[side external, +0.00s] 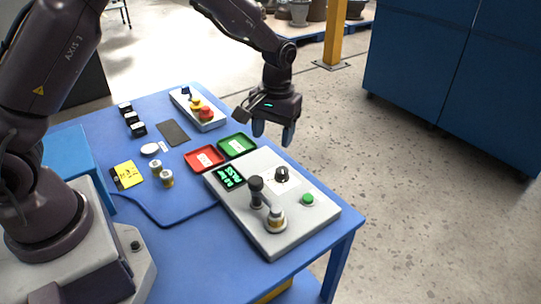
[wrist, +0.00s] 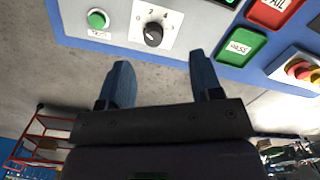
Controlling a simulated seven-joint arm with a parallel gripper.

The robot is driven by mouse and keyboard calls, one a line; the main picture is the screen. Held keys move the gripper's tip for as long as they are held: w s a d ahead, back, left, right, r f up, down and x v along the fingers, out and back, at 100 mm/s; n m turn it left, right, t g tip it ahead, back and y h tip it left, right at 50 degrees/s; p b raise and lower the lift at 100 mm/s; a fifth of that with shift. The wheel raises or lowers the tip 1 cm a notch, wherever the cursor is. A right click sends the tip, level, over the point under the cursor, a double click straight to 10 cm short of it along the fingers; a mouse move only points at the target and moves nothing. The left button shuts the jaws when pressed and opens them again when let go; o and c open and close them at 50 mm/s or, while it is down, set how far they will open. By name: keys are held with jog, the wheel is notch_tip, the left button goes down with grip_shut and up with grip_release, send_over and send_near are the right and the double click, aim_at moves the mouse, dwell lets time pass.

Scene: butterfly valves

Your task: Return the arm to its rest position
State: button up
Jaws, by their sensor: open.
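My gripper (side external: 273,132) hangs in the air off the far right edge of the blue table (side external: 190,236), beyond the green tray. Its two blue fingers point down, apart and empty. In the wrist view my gripper (wrist: 160,75) is open with nothing between the fingers. The grey control panel (side external: 305,227) lies at the near right of the table, with a black knob (side external: 282,174), a green button (side external: 308,200) and a small green-lit display (side external: 229,176). My gripper touches none of these.
A red tray (side external: 204,158) and a green tray (side external: 237,145) lie near the gripper. A box with yellow and red buttons (side external: 199,110) stands at the back. A blue cabinet (side external: 455,80) stands right. The floor between is clear.

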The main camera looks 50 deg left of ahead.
jog(key=s+r+m+t, duration=0.5)
jog(key=s+r+t, duration=0.1)
jog(key=s+r, duration=1.4)
jog(key=s, duration=0.3)
jog(key=shift+s, duration=0.2)
jog(key=shift+o, duration=0.2)
jog(key=shift+f, duration=0.1)
